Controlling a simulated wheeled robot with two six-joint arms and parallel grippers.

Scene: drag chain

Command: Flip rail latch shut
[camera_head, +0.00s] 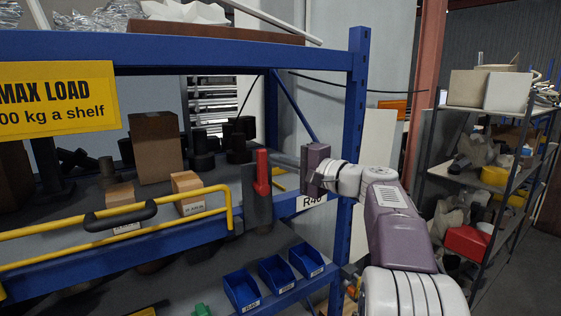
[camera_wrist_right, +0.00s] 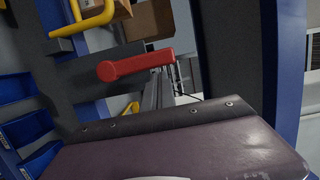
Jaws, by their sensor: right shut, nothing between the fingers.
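The red latch (camera_head: 262,172) stands upright on a dark grey bracket (camera_head: 258,212) at the right end of the shelf front. It also shows in the right wrist view (camera_wrist_right: 135,64). The yellow rail (camera_head: 180,196) with a black handle (camera_head: 120,215) runs along the shelf front, its right end just left of the bracket. My right gripper (camera_head: 277,159) is shut and empty, its fingers pointing left close to the upper part of the latch. I cannot tell whether they touch it. The fingers also show in the right wrist view (camera_wrist_right: 160,92). My left gripper is not in view.
Cardboard boxes (camera_head: 155,148) and dark cylindrical parts stand on the shelf behind the rail. A blue upright post (camera_head: 357,90) rises behind my right gripper. Blue bins (camera_head: 276,274) sit below. Another loaded rack (camera_head: 478,110) stands at the right.

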